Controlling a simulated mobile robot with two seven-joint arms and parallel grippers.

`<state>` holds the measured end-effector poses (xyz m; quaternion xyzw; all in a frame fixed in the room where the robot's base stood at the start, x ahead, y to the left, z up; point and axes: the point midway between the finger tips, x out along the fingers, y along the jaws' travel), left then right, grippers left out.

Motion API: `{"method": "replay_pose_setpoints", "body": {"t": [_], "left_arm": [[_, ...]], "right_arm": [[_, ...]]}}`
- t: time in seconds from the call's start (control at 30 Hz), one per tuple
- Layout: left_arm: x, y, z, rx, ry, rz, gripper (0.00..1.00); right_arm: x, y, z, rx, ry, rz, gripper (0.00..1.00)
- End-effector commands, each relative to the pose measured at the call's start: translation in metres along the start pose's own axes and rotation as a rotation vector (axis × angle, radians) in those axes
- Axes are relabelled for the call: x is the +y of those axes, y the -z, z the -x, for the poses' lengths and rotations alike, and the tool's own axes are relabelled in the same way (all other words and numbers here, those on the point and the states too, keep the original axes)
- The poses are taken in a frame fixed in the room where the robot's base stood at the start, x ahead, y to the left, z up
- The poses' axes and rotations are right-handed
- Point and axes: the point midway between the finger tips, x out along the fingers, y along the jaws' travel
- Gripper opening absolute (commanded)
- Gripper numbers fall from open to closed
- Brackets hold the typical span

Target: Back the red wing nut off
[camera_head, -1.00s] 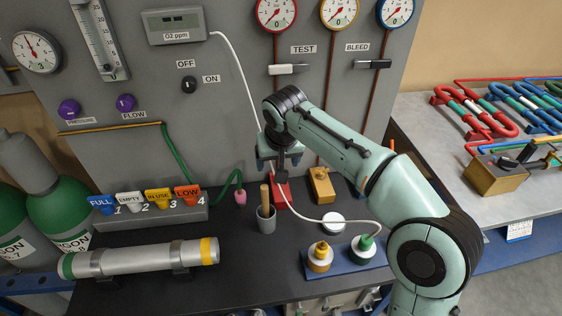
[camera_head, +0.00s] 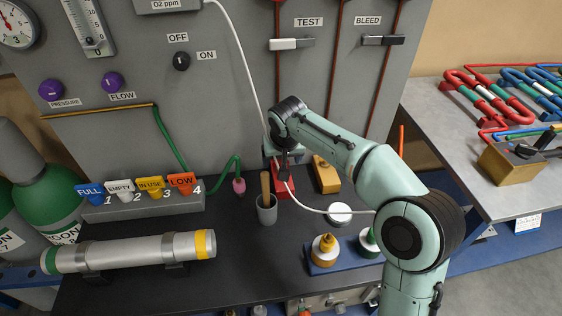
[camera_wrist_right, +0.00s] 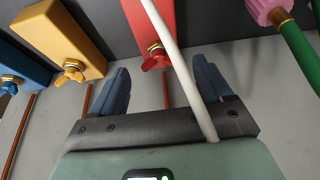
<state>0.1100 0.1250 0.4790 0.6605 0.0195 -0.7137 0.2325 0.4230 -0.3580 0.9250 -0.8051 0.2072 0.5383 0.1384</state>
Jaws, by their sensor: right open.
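The red wing nut (camera_wrist_right: 156,57) sits on a brass stem at the end of a red block (camera_wrist_right: 148,22) in the right wrist view. The red block also shows in the head view (camera_head: 283,192), partly under my right gripper, and its nut cannot be made out there. My right gripper (camera_wrist_right: 160,66) is open, with one blue-grey finger on either side of the nut and no visible contact. A white hose crosses the wrist view in front of the block, close to the nut. My left gripper is in neither view.
A yellow block (camera_head: 326,175) with a yellow wing nut (camera_wrist_right: 72,72) stands beside the red one. A grey cup (camera_head: 266,211) with a wooden handle, a pink-tipped green hose (camera_head: 239,186) and a blue tray (camera_head: 330,263) of fittings are near.

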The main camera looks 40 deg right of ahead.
Motion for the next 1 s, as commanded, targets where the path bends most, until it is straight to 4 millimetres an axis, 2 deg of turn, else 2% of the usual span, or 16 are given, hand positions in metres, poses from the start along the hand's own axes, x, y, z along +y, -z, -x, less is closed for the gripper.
{"method": "replay_pose_setpoints", "body": {"t": [0.17,0.47,0.63,1.0], "left_arm": [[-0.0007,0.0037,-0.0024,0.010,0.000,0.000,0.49],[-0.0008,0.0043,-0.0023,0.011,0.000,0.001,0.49],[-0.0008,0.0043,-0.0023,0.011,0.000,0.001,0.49],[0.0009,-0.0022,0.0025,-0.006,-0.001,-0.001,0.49]], "right_arm": [[-0.0002,-0.0002,-0.0132,0.000,0.000,0.000,0.79],[-0.0002,0.0000,-0.0146,0.000,0.001,0.000,0.79],[-0.0002,0.0000,-0.0144,0.000,0.001,0.000,0.23],[0.0009,0.0002,-0.0131,-0.001,0.016,0.038,0.22]]}}
